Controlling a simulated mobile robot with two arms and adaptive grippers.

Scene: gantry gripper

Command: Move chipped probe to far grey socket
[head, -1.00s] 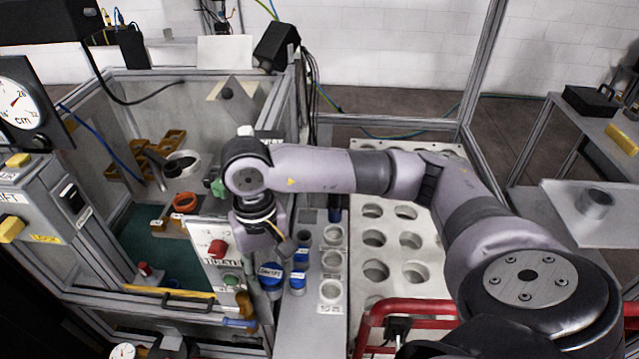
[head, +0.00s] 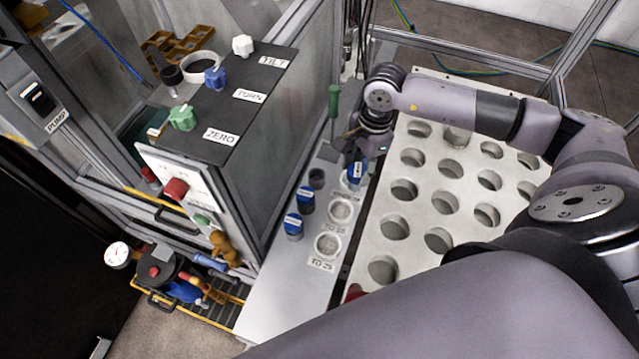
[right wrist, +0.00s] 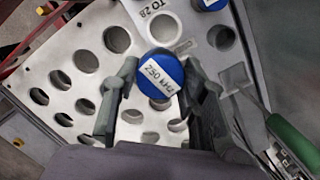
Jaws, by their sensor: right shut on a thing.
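My right gripper (head: 364,150) is shut on a blue-capped probe (head: 357,171) at the far end of the narrow bench strip. In the right wrist view the cap (right wrist: 160,76) reads "250 kHz" and sits between the two fingers (right wrist: 160,100). I cannot see a chip on it. In the head view the probe is over or in the far pale socket (head: 346,183), which it partly hides; I cannot tell whether it is seated. A dark empty socket (head: 317,178) lies just left of it. My left gripper is out of view.
Two pale ring sockets (head: 341,210) (head: 327,245) stand empty nearer on the strip. Two more blue-capped probes (head: 306,196) (head: 293,224) stand in the left row. A dark knob panel (head: 220,110) rises to the left. A white plate with round holes (head: 410,220) lies to the right.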

